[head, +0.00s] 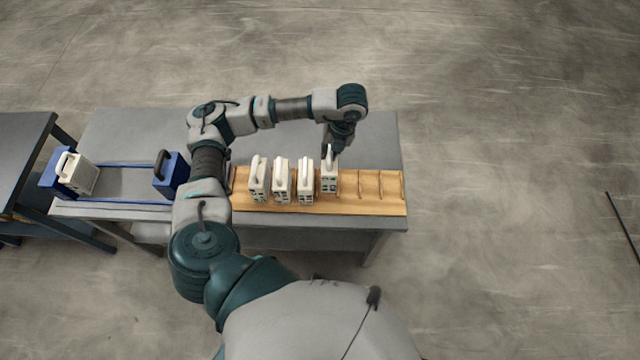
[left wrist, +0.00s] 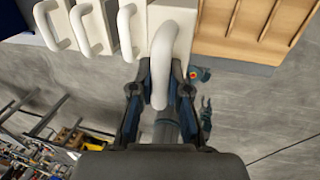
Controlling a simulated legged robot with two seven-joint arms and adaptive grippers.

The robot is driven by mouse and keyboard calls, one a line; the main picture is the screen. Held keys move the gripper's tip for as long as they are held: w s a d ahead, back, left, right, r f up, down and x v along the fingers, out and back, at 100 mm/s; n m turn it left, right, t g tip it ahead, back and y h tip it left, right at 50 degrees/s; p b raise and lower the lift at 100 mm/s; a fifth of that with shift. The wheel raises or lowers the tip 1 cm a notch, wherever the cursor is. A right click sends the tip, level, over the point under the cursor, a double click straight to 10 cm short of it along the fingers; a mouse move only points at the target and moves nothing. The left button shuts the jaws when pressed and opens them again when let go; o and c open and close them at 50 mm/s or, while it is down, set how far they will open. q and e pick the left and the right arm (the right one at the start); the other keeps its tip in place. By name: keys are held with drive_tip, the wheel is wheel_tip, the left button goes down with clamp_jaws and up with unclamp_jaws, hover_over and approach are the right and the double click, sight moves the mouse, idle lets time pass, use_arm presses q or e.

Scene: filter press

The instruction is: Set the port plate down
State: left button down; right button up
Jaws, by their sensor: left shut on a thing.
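My left gripper (head: 330,150) comes down from above and is shut on the white handle of a white port plate (head: 329,181). In the left wrist view the fingers (left wrist: 160,82) close on both sides of the handle (left wrist: 161,55) of this plate (left wrist: 176,20). The plate is upright over the wooden rack (head: 385,205), at the right end of a row of similar white plates. I cannot tell whether its bottom edge rests in the slot or hangs just above it. My right gripper is not in view.
Three white plates (head: 281,182) stand to the left of the held one, close beside it. Empty rack slots lie to its right. A blue-ended press frame (head: 130,198) with a white plate (head: 78,174) stands at the left. The grey table (head: 385,130) is clear behind the rack.

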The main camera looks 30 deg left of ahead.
use_arm(q)
drive_tip(key=x, duration=0.3)
drive_tip(key=d+p+x, duration=0.1)
drive_tip(key=x, duration=0.1)
drive_tip(key=w+x, duration=0.1)
drive_tip(key=x, duration=0.2)
drive_tip(key=shift+s+d+f, duration=0.15)
drive_tip(key=shift+f, duration=0.4)
drive_tip(key=c, duration=1.2)
unclamp_jaws()
drive_tip(key=shift+o, duration=0.3)
drive_tip(key=b+v, duration=0.1)
drive_tip(key=v, duration=1.1)
drive_tip(key=shift+b, duration=0.35)
drive_tip(key=shift+s, duration=0.1)
